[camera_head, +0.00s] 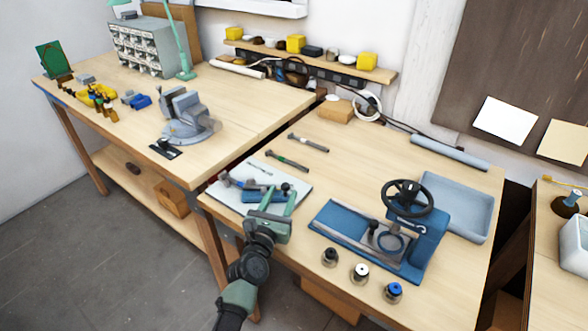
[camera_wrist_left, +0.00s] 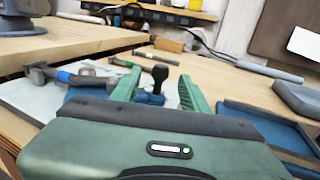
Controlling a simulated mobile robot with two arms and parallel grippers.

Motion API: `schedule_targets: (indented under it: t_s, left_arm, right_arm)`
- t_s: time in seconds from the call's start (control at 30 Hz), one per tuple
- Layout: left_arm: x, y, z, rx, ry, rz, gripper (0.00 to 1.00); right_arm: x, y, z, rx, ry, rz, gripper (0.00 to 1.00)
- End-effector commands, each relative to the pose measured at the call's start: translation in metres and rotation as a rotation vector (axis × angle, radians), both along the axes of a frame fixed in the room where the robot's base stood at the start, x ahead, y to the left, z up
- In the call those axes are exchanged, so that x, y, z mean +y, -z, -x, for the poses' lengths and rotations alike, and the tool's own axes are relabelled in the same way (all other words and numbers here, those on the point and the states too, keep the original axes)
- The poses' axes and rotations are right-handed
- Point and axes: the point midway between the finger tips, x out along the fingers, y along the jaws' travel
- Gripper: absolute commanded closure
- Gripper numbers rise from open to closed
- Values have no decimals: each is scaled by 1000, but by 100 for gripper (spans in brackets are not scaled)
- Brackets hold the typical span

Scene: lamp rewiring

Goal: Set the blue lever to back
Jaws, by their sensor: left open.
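A small lever with a black knob (camera_head: 286,187) stands on a blue base (camera_head: 257,197) on the white mat at the front left of the near bench. In the left wrist view the black knob (camera_wrist_left: 157,84) shows between my green fingers, on a short dark stem. My left gripper (camera_head: 277,197) is open, with one finger on each side of the lever. It does not visibly grip the knob. The stem's lower end and part of the blue base are hidden by the gripper. I cannot tell the lever's tilt clearly.
A hammer (camera_wrist_left: 60,76) lies on the white mat (camera_head: 303,189) beside the blue base. A blue press with a black handwheel (camera_head: 408,198) stands to the right, with several small knobbed pieces in front. Two tools lie behind the mat. A blue-grey tray (camera_head: 468,193) stands at the right.

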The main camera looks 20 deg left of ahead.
Motion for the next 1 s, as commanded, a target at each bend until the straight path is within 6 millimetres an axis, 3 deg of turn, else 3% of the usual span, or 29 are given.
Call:
schedule_targets:
  t_s: [0.17, 0.4, 0.53, 0.9, 0.93, 1.0]
  left_arm:
    - [0, 1, -15, -1, 0, 1, 55]
    - [-1, 2, -55, -2, 0, 0, 55]
    - [-1, 2, -70, -1, 0, 1, 55]
    - [-1, 1, -78, 0, 0, 0, 55]
    - [-1, 1, -78, 0, 0, 0, 58]
    - [-1, 1, -78, 0, 0, 0, 77]
  right_arm:
    - [2, 6, 1, 0, 1, -2, 100]
    - [3, 20, 25, 33, 2, -3, 100]
    - [3, 26, 22, 29, 2, -3, 100]
    - [4, 26, 7, 8, 1, -4, 100]
    - [4, 26, 7, 8, 1, -4, 100]
    - [3, 26, 7, 8, 1, -3, 100]
